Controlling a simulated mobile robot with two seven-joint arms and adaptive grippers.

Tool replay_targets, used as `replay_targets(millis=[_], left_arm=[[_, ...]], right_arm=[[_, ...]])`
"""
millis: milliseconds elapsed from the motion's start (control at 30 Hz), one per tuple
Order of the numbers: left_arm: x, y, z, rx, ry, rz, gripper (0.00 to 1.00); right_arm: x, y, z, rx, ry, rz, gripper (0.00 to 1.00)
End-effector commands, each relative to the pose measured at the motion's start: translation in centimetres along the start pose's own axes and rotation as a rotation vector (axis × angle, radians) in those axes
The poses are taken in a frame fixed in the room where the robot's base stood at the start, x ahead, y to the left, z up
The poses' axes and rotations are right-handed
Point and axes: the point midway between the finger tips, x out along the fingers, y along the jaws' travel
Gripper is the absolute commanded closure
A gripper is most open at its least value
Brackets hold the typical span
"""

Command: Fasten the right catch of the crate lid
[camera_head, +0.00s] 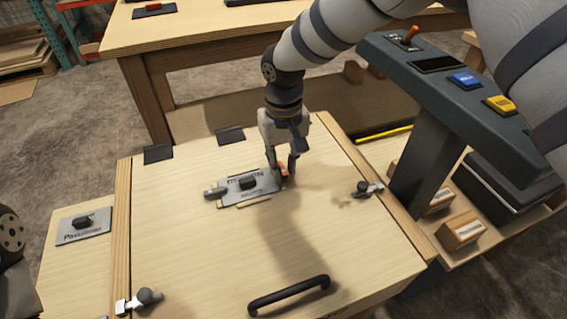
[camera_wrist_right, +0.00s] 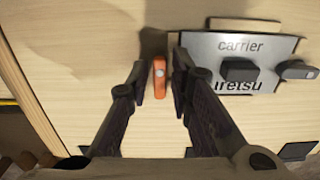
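The crate lid (camera_head: 215,265) is a pale wooden panel with a black bar handle (camera_head: 288,294) at its near edge. The right catch (camera_head: 362,188), a dark knob with a metal tab, sits by the right rail; I cannot tell whether its tab engages the rail. A metal plate (camera_head: 235,190) lies mid-lid and shows in the right wrist view (camera_wrist_right: 225,65). An orange piece (camera_head: 284,171) is at its right end. My right gripper (camera_head: 282,168) is low over the lid, its fingers either side of the orange piece (camera_wrist_right: 159,78) with small gaps. My left gripper is out of view.
The left catch (camera_head: 145,297) is by the left rail (camera_head: 122,220). A console (camera_head: 440,75) with an orange lever and blue and yellow buttons stands at the right. Small wooden blocks (camera_head: 462,231) lie below it. The near part of the lid is mostly clear.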

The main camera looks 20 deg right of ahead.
Motion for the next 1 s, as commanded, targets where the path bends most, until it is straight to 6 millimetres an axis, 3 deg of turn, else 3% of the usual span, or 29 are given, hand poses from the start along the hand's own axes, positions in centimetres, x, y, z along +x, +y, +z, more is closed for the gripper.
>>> replay_targets(millis=[567,1000], left_arm=[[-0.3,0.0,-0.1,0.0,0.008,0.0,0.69],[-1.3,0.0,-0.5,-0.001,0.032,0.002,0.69]], right_arm=[[-0.1,0.0,0.0,-0.085,0.001,0.001,1.0],[-0.1,0.0,0.0,-0.467,0.0,0.0,1.0]])
